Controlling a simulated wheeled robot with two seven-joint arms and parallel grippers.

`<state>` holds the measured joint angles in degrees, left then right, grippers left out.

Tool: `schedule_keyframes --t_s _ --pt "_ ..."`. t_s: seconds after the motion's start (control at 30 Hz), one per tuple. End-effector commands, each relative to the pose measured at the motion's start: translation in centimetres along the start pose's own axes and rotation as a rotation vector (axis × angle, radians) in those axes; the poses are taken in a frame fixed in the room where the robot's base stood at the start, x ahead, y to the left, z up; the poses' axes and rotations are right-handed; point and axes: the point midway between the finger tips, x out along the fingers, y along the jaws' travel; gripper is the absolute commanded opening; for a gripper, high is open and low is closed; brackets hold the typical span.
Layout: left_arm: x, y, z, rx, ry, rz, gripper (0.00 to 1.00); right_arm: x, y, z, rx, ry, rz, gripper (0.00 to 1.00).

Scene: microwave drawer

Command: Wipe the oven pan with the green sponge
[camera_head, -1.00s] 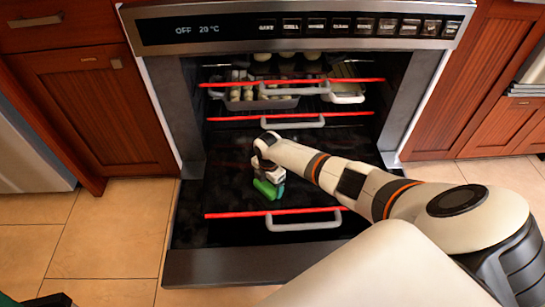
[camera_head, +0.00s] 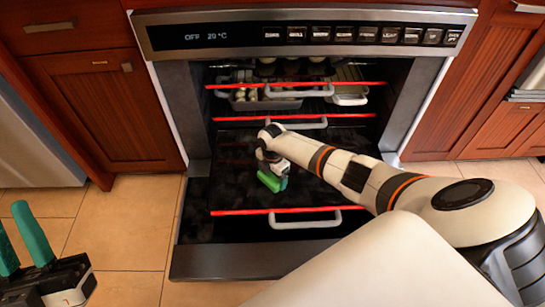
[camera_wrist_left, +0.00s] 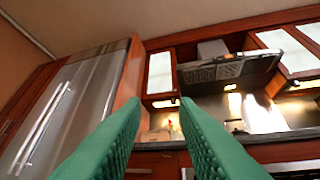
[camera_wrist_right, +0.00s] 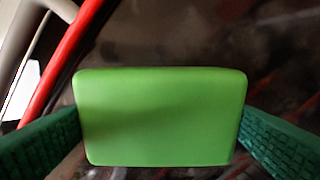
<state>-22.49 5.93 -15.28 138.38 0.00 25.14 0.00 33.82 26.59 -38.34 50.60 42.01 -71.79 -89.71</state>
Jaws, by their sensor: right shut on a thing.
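The green sponge (camera_head: 272,181) is in my right gripper (camera_head: 273,172), over the dark pan. In the right wrist view the sponge (camera_wrist_right: 160,116) fills the space between both green fingers. The oven pan (camera_head: 236,161) is a black, stained sheet pulled out of the open oven, with a red-edged rack front. I cannot tell whether the sponge touches it. My left gripper (camera_head: 22,238) is at the lower left, away from the oven. Its green fingers stand apart and empty in the left wrist view (camera_wrist_left: 160,125).
The oven door (camera_head: 230,262) is folded down in front. Upper racks hold a tray (camera_head: 270,104) with pale food and a white dish (camera_head: 348,98). A rack handle (camera_head: 305,221) lies near the pan's front. Tiled floor (camera_head: 125,235) is clear at the left.

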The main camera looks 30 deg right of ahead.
Motion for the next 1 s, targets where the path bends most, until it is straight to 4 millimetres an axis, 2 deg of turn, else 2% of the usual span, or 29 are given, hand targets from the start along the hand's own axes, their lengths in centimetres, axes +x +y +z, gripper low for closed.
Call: schedule_keyframes --t_s 0.5,1.0 --pt "-0.5 0.7 -4.9 0.016 0.333 0.013 0.27 -1.6 0.0 0.0 0.0 0.0 0.0 0.67" --pt "-0.9 0.8 -5.8 0.019 0.399 0.016 0.27 -1.8 0.0 0.0 0.0 0.0 0.0 0.67"
